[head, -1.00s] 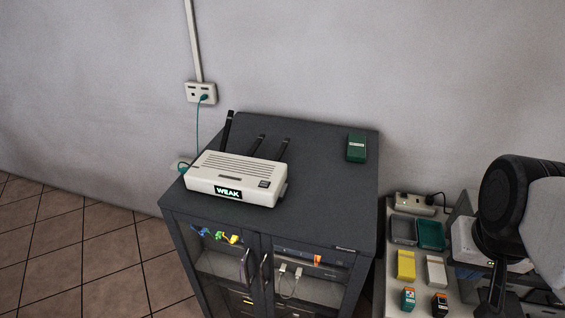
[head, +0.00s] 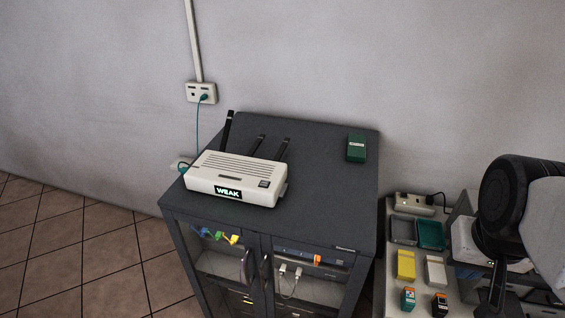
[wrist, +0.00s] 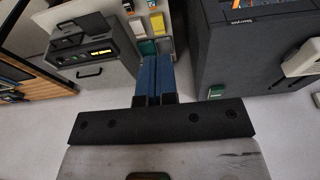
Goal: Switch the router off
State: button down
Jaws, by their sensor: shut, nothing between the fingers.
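The white router (head: 236,178) sits on top of the dark grey cabinet (head: 335,200) in the head view, toward its left side. Its front display reads "WEAK" in lit letters, and a small dark patch (head: 264,184) shows at the right of its front edge. Several black antennas stand behind it. A green cable (head: 198,130) runs from its left side up to the wall socket (head: 201,92). In the wrist view, my gripper (wrist: 154,62) has its blue fingers together, with nothing between them. It is apart from the router; a white piece at the right edge may be the router.
A green box (head: 356,148) lies at the cabinet's back right. A side table on the right holds trays (head: 430,234), yellow (head: 406,265) and white blocks, small cartridges and a power strip (head: 415,203).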

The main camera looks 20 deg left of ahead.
jog(key=w+a+r+n+h, duration=0.2)
jog(key=w+a+n, duration=0.45)
jog(key=w, duration=0.35)
jog(key=n+t+h, duration=0.2)
jog(key=n+t, duration=0.4)
jog(key=n, duration=1)
send_over(265, 184)
jog(key=shift+f, duration=0.7)
jog(key=shift+f, duration=0.1)
jog(key=shift+f, duration=4.25)
